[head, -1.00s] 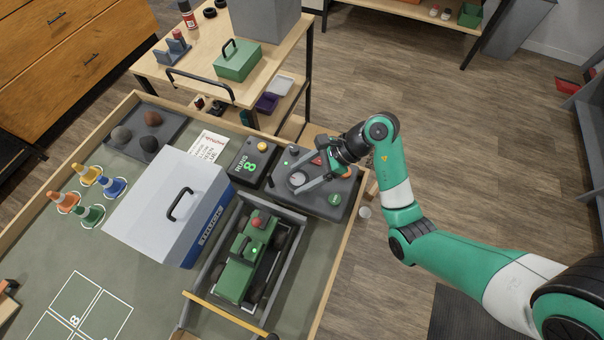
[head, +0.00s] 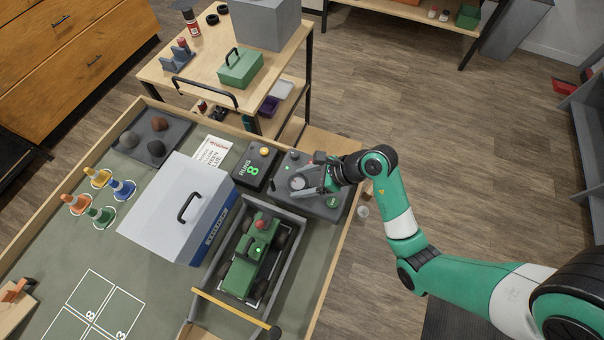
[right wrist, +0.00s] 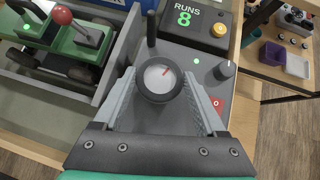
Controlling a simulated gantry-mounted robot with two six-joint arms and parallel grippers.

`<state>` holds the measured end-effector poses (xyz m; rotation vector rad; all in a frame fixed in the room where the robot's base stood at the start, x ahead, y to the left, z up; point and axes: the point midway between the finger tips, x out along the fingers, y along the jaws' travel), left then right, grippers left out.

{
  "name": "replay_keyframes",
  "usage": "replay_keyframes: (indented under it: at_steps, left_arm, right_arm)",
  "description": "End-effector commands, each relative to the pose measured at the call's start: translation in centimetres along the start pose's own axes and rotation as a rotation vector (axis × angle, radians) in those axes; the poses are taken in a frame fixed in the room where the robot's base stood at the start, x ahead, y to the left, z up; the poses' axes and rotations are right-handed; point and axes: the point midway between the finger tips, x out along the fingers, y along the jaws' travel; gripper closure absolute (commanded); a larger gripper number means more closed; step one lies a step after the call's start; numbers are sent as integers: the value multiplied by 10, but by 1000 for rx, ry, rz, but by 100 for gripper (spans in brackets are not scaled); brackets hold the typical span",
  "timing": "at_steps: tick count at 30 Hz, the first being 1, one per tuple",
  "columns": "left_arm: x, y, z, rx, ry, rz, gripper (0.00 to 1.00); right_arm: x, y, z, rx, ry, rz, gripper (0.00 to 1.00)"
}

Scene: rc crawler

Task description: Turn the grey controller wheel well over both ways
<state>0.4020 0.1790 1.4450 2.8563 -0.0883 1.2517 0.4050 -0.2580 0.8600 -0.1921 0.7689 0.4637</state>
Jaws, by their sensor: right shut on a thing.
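In the head view my right gripper (head: 303,184) reaches in from the right. My left gripper is not in view.
The green crawler (head: 240,273) stands in a grey-walled bay beside the controller. A dark box (head: 251,172) reading "RUNS 8" is left of the controller. In the right wrist view, a dark upright post (right wrist: 151,30) stands close to the wheel. A silver case (head: 165,215) lies further left.

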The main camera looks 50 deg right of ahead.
Motion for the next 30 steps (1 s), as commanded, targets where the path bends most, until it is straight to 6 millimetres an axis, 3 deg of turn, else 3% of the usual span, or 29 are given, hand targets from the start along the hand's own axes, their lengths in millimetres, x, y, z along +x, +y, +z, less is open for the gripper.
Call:
replay_keyframes:
  at_steps: [3,12,30]
  left_arm:
    - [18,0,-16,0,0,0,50]
    - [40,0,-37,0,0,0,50]
    - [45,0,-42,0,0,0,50]
  right_arm:
    - [-5,3,4,60,4,-58,82]
    - [-3,4,3,178,2,-180,82]
    - [0,4,1,227,-1,-227,82]
